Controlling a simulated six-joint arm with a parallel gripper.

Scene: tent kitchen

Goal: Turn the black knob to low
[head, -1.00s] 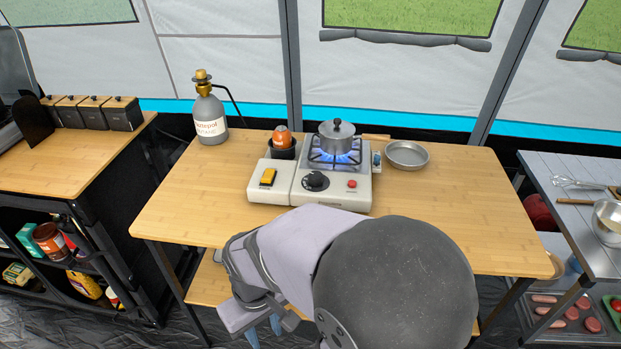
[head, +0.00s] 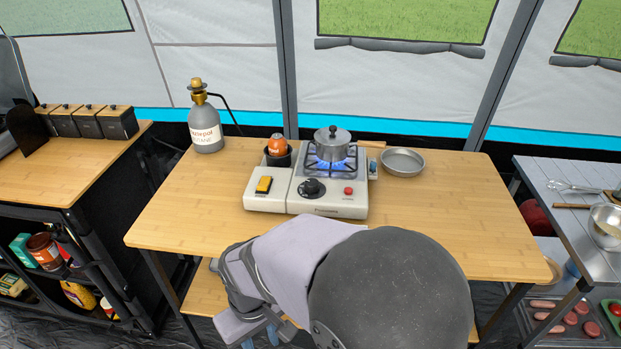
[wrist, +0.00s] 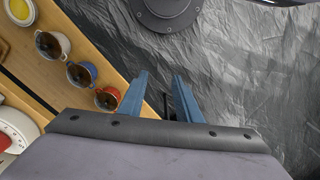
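The black knob (head: 311,188) is a round dial on the front of the white camping stove (head: 340,206) on the wooden table. Its setting is too small to read. A lidded grey pot (head: 332,146) stands on the burner, with a blue flame (head: 328,163) under it. My gripper (head: 262,338) is low at the bottom of the head view, in front of the table and well apart from the knob. In the wrist view its blue fingers (wrist: 160,98) are spread, with nothing between them; the knob is not visible there.
A shallow metal pan (head: 403,163) is right of the stove. A grey bottle (head: 206,128) stands at the table's back left. A yellow switch (head: 264,184) and red button (head: 348,191) flank the knob. The wrist view shows several cups (wrist: 82,74) on a wooden shelf.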

